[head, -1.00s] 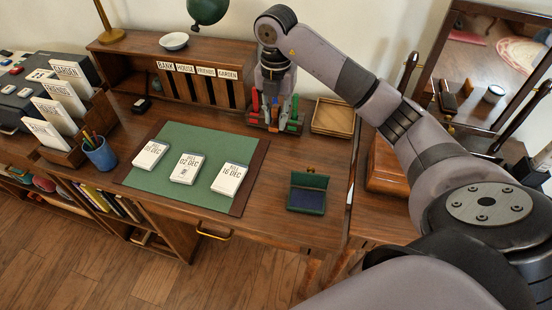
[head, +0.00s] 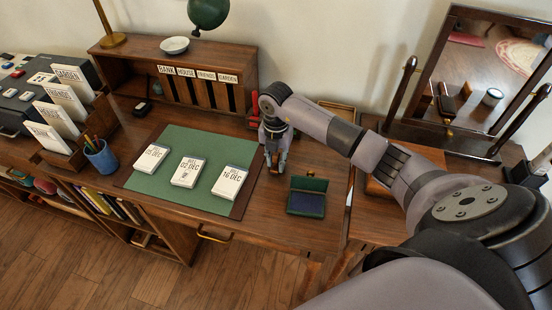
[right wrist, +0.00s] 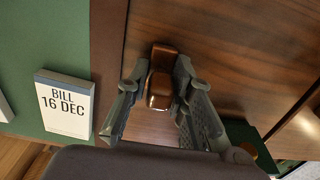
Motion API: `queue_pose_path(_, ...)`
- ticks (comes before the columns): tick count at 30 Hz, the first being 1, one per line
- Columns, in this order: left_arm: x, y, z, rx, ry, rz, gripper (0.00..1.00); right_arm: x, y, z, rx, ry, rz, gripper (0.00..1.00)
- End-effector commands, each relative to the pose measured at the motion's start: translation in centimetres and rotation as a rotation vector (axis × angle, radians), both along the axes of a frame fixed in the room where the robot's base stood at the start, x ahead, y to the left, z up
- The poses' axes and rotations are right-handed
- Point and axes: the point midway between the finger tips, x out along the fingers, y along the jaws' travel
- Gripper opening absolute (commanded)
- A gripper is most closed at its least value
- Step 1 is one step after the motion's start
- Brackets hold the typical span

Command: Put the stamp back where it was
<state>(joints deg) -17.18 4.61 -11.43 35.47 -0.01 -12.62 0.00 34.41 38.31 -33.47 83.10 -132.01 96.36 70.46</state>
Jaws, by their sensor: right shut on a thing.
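My right gripper (head: 275,166) is over the desk between the green desk mat (head: 187,143) and the open green ink pad box (head: 307,196). It is shut on a brown wooden stamp (right wrist: 161,76), which shows between the fingers in the right wrist view; its lower part is hard to make out. The ink pad box lies open, its dark blue pad showing, and its edge appears at the lower right of the right wrist view (right wrist: 243,132). The stamp rack at the back of the desk is mostly hidden behind my gripper and arm. My left gripper is out of view.
Three bill pads lie on the mat; the "16 DEC" pad (head: 229,182) is closest to my gripper. A wooden tray (head: 337,106) sits behind my arm. A pen cup (head: 100,155) and card holder stand left. A mirror (head: 487,75) stands right. The desk front is clear.

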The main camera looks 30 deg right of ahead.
Motion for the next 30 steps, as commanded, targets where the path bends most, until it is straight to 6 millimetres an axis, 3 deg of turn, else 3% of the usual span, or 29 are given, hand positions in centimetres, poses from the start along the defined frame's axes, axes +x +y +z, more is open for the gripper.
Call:
queue_pose_path(9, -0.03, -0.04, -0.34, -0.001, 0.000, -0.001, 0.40, 0.03, -0.02, -0.37, -0.001, -0.001, 0.000, 0.03)
queue_pose_path(10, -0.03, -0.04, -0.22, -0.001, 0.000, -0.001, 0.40, 0.03, -0.02, -0.24, 0.000, -0.001, 0.000, 0.23)
queue_pose_path(18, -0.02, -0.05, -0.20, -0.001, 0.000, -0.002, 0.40, 0.03, -0.02, -0.21, 0.000, -0.001, 0.000, 0.41)
queue_pose_path(30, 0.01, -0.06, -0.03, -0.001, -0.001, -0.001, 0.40, 0.10, -0.03, 0.52, 0.000, -0.004, 0.001, 0.41)
